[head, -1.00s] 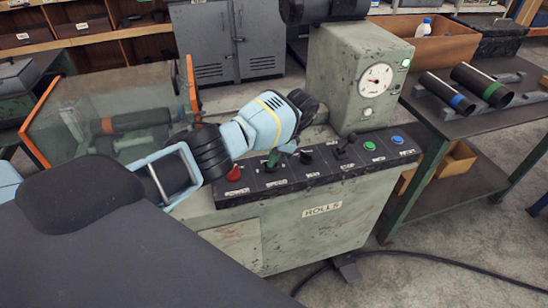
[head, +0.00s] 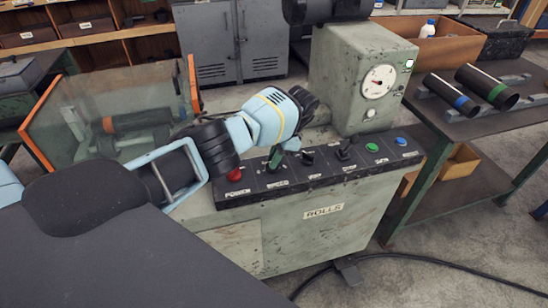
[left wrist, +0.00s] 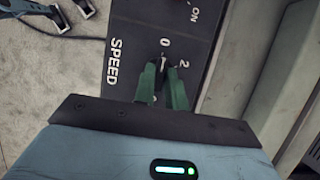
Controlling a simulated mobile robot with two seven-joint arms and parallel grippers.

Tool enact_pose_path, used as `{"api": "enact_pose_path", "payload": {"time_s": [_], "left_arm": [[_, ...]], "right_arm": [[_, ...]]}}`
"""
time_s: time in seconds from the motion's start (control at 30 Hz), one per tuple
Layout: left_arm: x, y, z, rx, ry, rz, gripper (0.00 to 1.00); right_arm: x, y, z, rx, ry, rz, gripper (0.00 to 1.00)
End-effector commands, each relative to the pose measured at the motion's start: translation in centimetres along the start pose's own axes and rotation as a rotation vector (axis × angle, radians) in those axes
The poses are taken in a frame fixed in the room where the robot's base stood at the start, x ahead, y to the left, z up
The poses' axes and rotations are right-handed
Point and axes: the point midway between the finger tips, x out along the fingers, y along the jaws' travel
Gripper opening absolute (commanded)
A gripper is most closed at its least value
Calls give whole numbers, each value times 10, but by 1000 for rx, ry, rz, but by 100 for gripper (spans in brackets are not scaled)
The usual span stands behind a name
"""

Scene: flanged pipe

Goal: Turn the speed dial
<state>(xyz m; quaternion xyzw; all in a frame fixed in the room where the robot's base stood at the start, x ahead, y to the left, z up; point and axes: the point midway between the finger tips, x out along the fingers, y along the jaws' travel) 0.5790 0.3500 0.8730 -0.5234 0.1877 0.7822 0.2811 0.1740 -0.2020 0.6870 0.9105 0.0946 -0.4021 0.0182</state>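The speed dial is a small black knob (left wrist: 163,62) on the dark control panel, beside the word SPEED in the left wrist view. Its light mark points roughly toward the 0, with a 2 to the right. My left gripper (left wrist: 162,74) has its two green fingers close together, one on each side of the knob, and looks shut on it. In the head view my left gripper (head: 275,160) reaches down to the panel (head: 320,178), just right of the red power button (head: 235,174), and its fingers mostly hide the dial. My right gripper is not in view.
More black switches (head: 345,150), a green button (head: 372,147) and a blue button (head: 401,141) line the panel to the right. A gauge box (head: 352,80) rises behind it. A clear guard with orange edges (head: 192,85) stands behind my left arm.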

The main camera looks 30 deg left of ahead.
Motion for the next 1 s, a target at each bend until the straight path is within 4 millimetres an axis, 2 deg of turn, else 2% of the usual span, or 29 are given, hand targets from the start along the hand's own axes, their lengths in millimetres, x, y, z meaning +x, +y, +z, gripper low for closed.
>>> {"api": "enact_pose_path", "payload": {"time_s": [0.03, 0.13, 0.47, 0.57, 0.8, 1.0], "left_arm": [[0, 0, 0, 0, 1, 0, 20], [0, 0, 0, 1, 1, 0, 33], [-3, 0, 0, 2, 0, -1, 33], [-12, 0, 0, 2, 1, -2, 33], [-50, 0, -1, 1, 2, -2, 33], [-72, 0, -1, 2, 0, 0, 33]], "right_arm": [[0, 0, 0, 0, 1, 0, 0], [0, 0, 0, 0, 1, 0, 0], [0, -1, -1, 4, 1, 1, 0], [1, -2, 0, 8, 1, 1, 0], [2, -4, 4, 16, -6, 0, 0], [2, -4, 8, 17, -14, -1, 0]]}}
